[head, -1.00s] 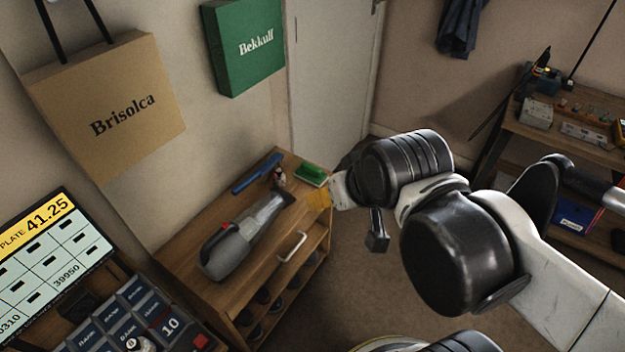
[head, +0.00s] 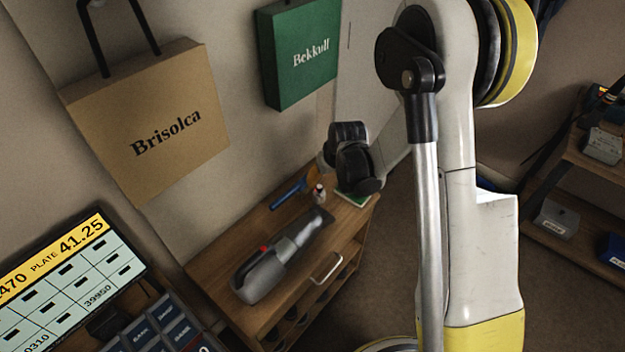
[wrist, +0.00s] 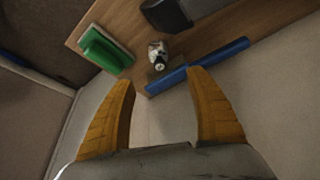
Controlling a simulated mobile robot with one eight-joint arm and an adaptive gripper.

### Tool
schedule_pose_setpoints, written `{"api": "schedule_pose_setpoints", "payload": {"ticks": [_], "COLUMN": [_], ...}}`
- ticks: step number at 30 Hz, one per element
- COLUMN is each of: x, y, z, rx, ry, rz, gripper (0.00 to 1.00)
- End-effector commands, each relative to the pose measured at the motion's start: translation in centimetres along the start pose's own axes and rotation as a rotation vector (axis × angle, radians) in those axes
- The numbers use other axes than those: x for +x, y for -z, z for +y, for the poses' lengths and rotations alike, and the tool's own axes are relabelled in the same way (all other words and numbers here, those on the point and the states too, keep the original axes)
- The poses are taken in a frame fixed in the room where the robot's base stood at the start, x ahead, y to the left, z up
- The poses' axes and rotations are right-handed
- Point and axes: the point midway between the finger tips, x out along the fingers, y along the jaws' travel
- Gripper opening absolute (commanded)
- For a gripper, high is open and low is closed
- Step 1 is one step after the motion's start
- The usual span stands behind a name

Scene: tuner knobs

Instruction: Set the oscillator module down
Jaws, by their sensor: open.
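My gripper (wrist: 160,76) is open in the wrist view, its two yellow fingers apart with nothing between them. In the head view my gripper is mostly hidden behind my wrist, over the far end of the wooden cabinet (head: 228,262). A small pale object with a dark round front (wrist: 158,56) stands on the cabinet top, just beyond the fingertips, with a small block beside it. It also shows in the head view (head: 318,194), with some red on it. It may be the oscillator module; I cannot tell for sure.
A blue bar (wrist: 222,56) and a green block with a pale base (wrist: 104,52) lie on either side of the small object. A grey handheld vacuum (head: 272,270) lies nearer on the cabinet. A green Bekkull box (head: 300,75) hangs on the wall above.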

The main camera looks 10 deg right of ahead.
Motion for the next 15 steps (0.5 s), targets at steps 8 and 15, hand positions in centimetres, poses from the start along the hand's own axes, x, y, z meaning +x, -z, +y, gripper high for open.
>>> {"api": "schedule_pose_setpoints", "payload": {"ticks": [8, 15], "x": [4.6, 7.9], "y": [-0.7, -0.8], "z": [0.1, 0.1], "rx": [-0.007, -0.007], "ry": [0.005, 0.005], "rz": [-0.011, -0.010], "gripper": [0.64, 0.64]}}
